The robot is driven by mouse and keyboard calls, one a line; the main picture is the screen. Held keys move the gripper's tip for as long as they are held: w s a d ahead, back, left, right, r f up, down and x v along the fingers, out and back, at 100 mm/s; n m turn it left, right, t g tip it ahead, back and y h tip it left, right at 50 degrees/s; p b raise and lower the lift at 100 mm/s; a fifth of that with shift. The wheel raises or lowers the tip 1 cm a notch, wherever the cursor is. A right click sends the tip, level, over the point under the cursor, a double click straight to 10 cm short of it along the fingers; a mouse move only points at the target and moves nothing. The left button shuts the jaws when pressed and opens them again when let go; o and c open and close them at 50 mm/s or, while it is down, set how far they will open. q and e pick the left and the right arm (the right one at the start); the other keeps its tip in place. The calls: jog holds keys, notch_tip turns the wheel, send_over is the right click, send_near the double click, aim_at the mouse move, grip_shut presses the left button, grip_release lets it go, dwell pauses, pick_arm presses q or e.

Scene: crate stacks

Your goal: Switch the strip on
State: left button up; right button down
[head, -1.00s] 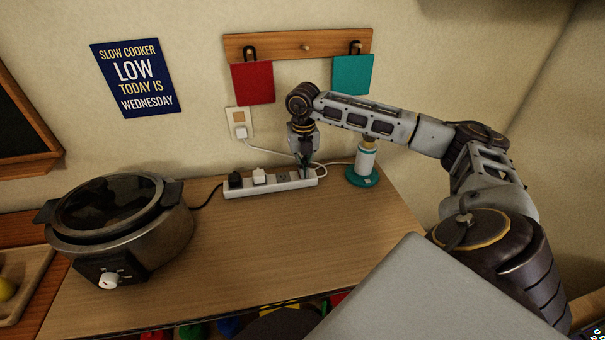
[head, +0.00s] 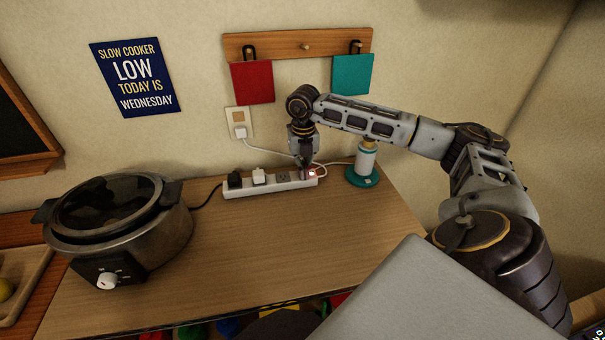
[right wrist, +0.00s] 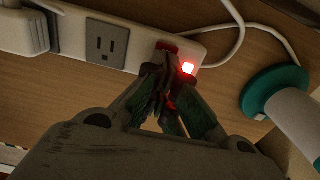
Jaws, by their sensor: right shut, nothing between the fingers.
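The white power strip (head: 230,190) lies along the back of the counter by the wall. It also shows in the right wrist view (right wrist: 75,38). A black plug (head: 235,179) and a white plug (head: 259,176) sit in it, and one outlet (right wrist: 105,45) beside them is empty. At its right end a small light (right wrist: 188,68) glows red, next to a red switch (right wrist: 167,46). My right gripper (right wrist: 160,75) is shut and empty, its fingertips at the switch; whether they touch is hard to tell. It also shows in the head view (head: 306,164). My left gripper is not in view.
A slow cooker (head: 125,240) stands at the left of the counter. A teal and white bottle-like object (head: 366,162) stands just right of the strip. The strip's white cord (head: 270,149) runs to a wall outlet (head: 239,118). The middle of the counter is clear.

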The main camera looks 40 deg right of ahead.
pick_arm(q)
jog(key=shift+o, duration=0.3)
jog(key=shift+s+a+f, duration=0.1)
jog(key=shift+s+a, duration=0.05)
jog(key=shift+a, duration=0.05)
pick_arm(e)
jog(key=shift+f, duration=0.15)
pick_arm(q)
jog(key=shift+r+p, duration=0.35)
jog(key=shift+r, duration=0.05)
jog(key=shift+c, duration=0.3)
pick_arm(e)
jog(key=shift+r, duration=0.55)
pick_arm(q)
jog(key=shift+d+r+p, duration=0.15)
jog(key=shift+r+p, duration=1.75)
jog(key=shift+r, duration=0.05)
pick_arm(e)
jog(key=shift+r, duration=3.05)
pick_arm(q)
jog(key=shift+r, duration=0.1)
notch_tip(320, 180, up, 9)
jog(key=p, duration=0.9)
pick_arm(e)
notch_tip(320, 180, up, 9)
pick_arm(q)
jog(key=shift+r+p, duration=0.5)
jog(key=shift+p, duration=0.05)
pick_arm(e)
jog(key=shift+r, duration=0.55)
